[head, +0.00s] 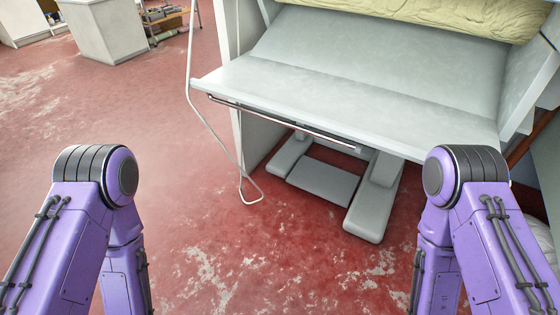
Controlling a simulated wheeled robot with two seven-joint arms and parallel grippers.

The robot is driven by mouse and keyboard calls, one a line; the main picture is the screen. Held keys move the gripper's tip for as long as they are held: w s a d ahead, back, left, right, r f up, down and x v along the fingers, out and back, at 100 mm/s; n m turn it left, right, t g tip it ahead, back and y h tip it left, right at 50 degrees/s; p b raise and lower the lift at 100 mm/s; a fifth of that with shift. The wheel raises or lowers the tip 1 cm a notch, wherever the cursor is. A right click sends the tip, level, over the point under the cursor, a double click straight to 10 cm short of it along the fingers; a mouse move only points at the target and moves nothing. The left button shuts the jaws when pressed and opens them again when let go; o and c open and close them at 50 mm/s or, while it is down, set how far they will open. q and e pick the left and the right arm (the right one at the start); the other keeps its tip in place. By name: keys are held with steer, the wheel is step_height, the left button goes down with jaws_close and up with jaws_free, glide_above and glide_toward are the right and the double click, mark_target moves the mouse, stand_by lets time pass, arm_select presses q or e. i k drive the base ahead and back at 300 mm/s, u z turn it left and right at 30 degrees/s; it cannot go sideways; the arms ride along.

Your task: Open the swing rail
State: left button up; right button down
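The rotary ironer stands at the upper right, with a pale grey feed board (340,100) sloping toward me. A thin shiny metal rail (282,123) runs along below the board's front edge, lying close to it. A thin white bent rod (189,70) stands at the ironer's left side and ends in a loop near the floor. I cannot tell for certain which of these two is the swing rail. Neither of my grippers is in view; only my purple arm links show at the lower left and lower right, apart from the ironer.
Under the ironer are a grey pedal plate (323,181) and a rounded grey foot (372,207). A padded yellowish roller (430,15) lies at the top. A white cabinet (105,30) and a low shelf (163,18) stand far left. The red, worn floor (110,110) at left is clear.

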mark_target(358, 148)
steer(key=z, duration=0.85)
steer(key=k, duration=0.45)
steer(key=z, duration=0.6)
